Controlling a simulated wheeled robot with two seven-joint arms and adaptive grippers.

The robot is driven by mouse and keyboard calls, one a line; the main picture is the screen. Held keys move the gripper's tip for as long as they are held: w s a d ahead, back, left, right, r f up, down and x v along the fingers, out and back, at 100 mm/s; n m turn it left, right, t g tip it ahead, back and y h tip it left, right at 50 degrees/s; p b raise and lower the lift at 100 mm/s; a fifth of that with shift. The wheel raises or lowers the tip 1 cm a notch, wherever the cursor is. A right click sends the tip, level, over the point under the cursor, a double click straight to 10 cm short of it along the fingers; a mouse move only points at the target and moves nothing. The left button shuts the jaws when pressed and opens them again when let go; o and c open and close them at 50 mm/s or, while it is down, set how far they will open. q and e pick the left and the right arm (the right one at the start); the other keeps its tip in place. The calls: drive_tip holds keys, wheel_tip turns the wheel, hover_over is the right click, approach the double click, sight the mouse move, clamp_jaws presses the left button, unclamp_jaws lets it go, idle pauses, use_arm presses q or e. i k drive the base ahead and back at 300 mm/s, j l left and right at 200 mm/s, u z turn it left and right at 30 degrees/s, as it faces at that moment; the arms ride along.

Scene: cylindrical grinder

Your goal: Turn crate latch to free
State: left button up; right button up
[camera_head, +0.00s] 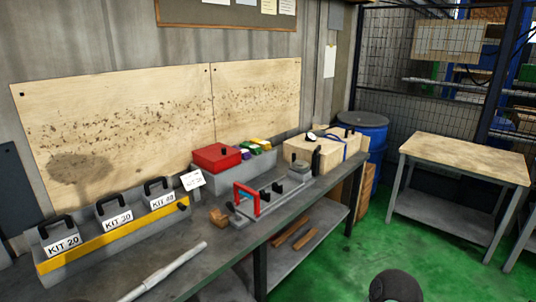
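A grey crate (50,262) stands on the workbench at the left. It holds three kits with black handles, labelled KIT 20 (62,245), KIT 30 (118,220) and KIT 40 (162,201). A yellow bar (112,236) runs along the crate's front. A small black knob (183,204) at the bar's right end looks like the latch; its exact turn position is too small to tell. Neither of my grippers shows in the head view.
A light grey rod (165,272) lies near the bench's front edge. A red-handled fixture (246,200), a red box (216,157) and a wooden box (310,155) stand farther right. A wooden-topped table (465,158) stands beyond the green floor (375,235).

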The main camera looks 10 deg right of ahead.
sight(317, 149)
drive_tip(key=i+l+z, duration=0.1)
drive_tip(key=i+z, duration=0.2)
drive_tip(key=i, duration=0.15)
drive_tip(key=i+z, duration=0.35)
drive_tip(key=i+l+u, duration=0.4)
drive_tip(key=i+l, duration=0.7)
drive_tip(key=i+j, duration=0.05)
